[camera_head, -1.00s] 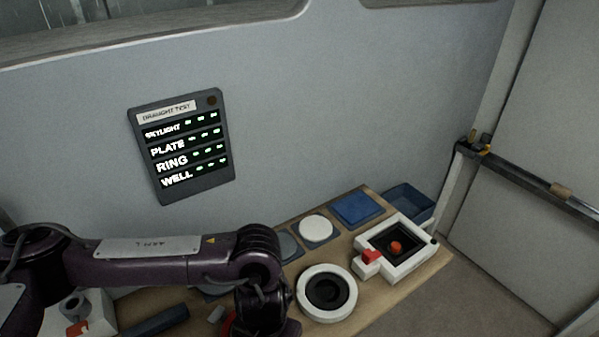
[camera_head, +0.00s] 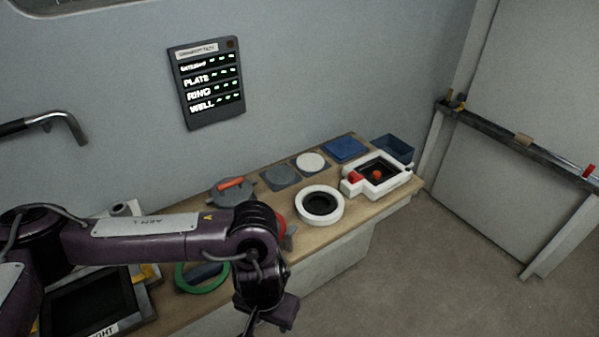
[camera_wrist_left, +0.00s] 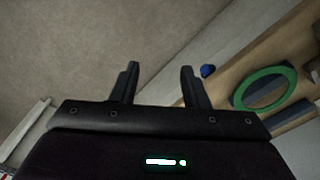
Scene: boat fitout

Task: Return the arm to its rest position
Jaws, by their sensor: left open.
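My left arm comes in from the left in the head view, and its wrist hangs in front of the workbench (camera_head: 345,240). My left gripper (camera_head: 262,318) points down past the bench's front edge, partly cut off by the frame bottom. In the left wrist view my left gripper (camera_wrist_left: 158,84) has its two fingers apart with nothing between them. Below it is bare floor (camera_wrist_left: 80,50). A green ring (camera_wrist_left: 265,88) lies on the bench to the right of the fingers. My right gripper is not in view.
The bench holds a white ring (camera_head: 320,204), a white square frame (camera_head: 376,177), a grey disc with orange handle (camera_head: 233,190) and a blue square (camera_head: 344,148). A blue bin (camera_head: 393,148) stands at the far end. A lit panel (camera_head: 206,83) hangs on the wall. Floor (camera_head: 430,270) is clear at right.

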